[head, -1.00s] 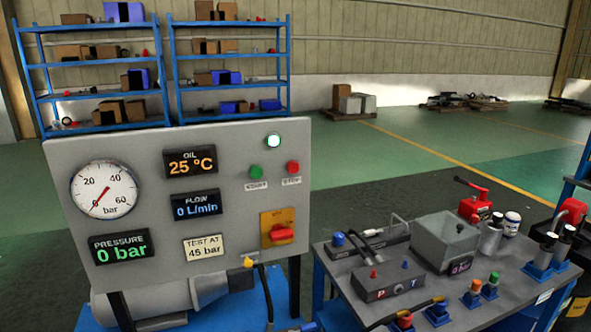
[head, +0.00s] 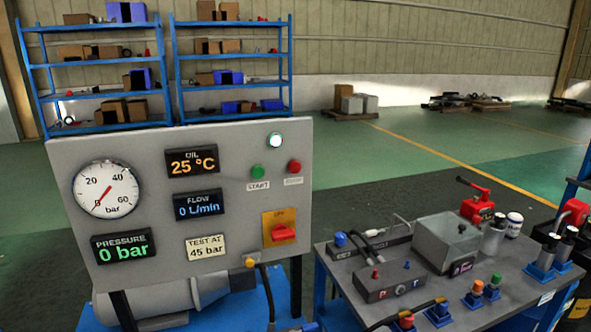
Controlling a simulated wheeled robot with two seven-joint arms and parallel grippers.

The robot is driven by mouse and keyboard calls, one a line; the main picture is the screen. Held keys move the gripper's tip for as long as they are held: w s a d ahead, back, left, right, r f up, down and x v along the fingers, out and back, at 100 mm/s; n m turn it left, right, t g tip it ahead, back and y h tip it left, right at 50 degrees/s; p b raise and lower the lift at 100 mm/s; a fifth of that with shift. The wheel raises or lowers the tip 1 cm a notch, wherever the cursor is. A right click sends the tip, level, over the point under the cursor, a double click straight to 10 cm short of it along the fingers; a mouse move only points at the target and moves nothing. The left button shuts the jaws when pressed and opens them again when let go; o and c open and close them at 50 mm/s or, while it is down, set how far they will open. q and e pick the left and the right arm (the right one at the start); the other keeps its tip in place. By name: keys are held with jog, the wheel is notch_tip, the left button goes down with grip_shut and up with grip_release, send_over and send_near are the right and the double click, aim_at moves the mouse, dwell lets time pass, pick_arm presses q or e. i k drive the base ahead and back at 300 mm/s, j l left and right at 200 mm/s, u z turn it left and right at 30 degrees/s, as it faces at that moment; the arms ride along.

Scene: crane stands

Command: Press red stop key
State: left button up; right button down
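The red stop key (head: 294,166) is a small round button on the upper right of the grey control panel (head: 140,150). A small label (head: 293,181) sits below it, too blurred to read surely. The green start key (head: 257,171) is to its left, over a label reading START. A white lamp (head: 275,140) glows above the two keys. Neither of my grippers shows in the head view, and nothing covers the red key.
Below the keys is a red rotary switch (head: 284,233) on an orange plate. Displays read 25 °C, 0 L/min and 0 bar. A workbench (head: 345,298) with hydraulic parts stands to the right. Blue shelves (head: 100,90) stand behind. Open floor lies beyond the bench.

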aim_at(294, 167)
jog(key=i+l, duration=0.1)
jog(key=l, duration=0.8)
jog(key=i+l+u, duration=0.1)
jog(key=l+u, duration=0.2)
jog(key=j+u, duration=0.1)
jog(key=u, duration=1.3)
